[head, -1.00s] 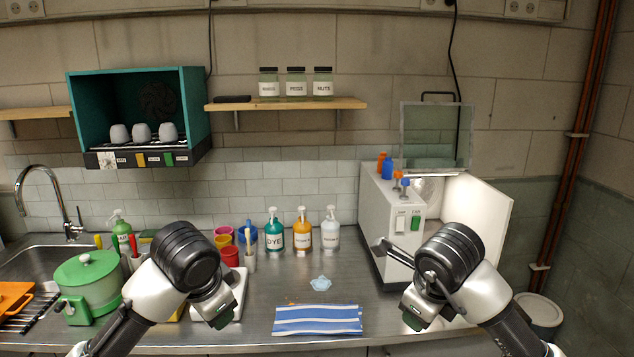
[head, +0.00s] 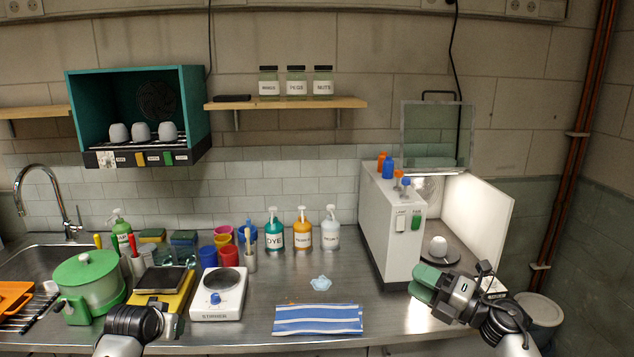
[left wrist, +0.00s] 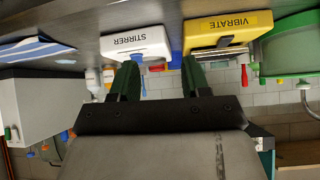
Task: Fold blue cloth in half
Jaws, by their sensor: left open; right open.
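The blue cloth (head: 317,320), with white stripes, lies flat on the steel bench near its front edge. It also shows at the left of the left wrist view (left wrist: 32,50). My right gripper (head: 428,284) is open, to the right of the cloth and apart from it, by the white box. My left gripper (left wrist: 158,80) is open and empty, facing the stirrer and vibrate unit. In the head view my left arm is low at the front left, left of the cloth, and its fingers are hard to make out.
A small pale blue piece (head: 321,283) lies behind the cloth. The white stirrer (head: 218,294) stands left of it, then the yellow vibrate unit (head: 163,290) and green pot (head: 90,285). Bottles (head: 302,232) stand behind. The open white box (head: 392,225) is at right.

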